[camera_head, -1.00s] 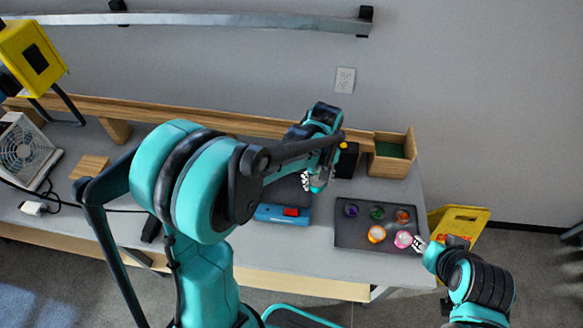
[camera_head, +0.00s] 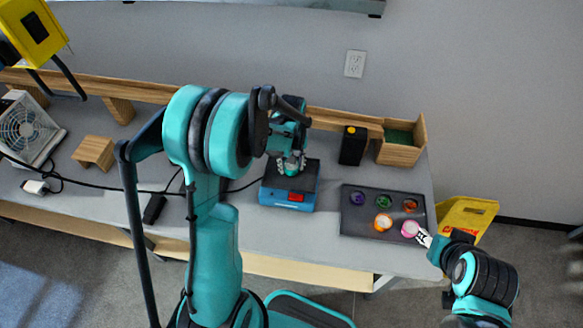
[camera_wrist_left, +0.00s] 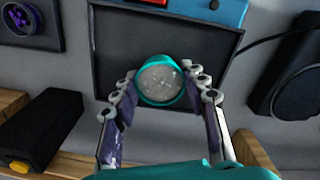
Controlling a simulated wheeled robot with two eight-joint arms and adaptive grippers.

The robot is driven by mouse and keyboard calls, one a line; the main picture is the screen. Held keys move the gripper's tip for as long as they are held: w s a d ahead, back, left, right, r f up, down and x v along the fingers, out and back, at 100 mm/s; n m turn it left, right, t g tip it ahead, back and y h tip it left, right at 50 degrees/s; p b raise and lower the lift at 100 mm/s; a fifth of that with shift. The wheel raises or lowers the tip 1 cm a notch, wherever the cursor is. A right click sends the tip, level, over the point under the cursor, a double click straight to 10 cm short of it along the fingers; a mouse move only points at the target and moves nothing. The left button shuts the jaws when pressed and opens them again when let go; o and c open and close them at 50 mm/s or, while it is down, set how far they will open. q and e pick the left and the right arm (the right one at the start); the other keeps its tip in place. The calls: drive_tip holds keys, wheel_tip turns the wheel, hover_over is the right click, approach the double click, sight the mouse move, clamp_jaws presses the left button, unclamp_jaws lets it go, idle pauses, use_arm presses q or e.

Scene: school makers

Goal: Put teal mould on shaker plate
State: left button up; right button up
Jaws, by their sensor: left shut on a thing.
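The teal mould (camera_wrist_left: 162,80), round with a grey speckled filling, is between the fingers of my left gripper (camera_wrist_left: 161,92) in the left wrist view. The gripper is shut on it. In the head view my left gripper (camera_head: 291,168) is over the dark shaker plate (camera_head: 308,172), on a blue base with a red switch (camera_head: 296,197). The plate (camera_wrist_left: 205,48) shows behind the mould; I cannot tell whether they touch. The mould is mostly hidden in the head view. My right gripper (camera_head: 423,238) is beside the pink mould (camera_head: 410,228); its jaw state is unclear.
A dark tray (camera_head: 352,226) with several coloured moulds lies right of the shaker. A black box (camera_head: 352,146) and a wooden box (camera_head: 402,150) stand behind. A cable runs left of the shaker. A fan (camera_head: 26,130) and wooden block (camera_head: 94,152) are far left.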

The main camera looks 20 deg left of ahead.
use_arm(q)
drive_tip(key=shift+f, duration=0.5)
drive_tip(key=shift+f, duration=0.15)
drive_tip(key=o, duration=1.2)
drive_tip(key=shift+c, duration=0.2)
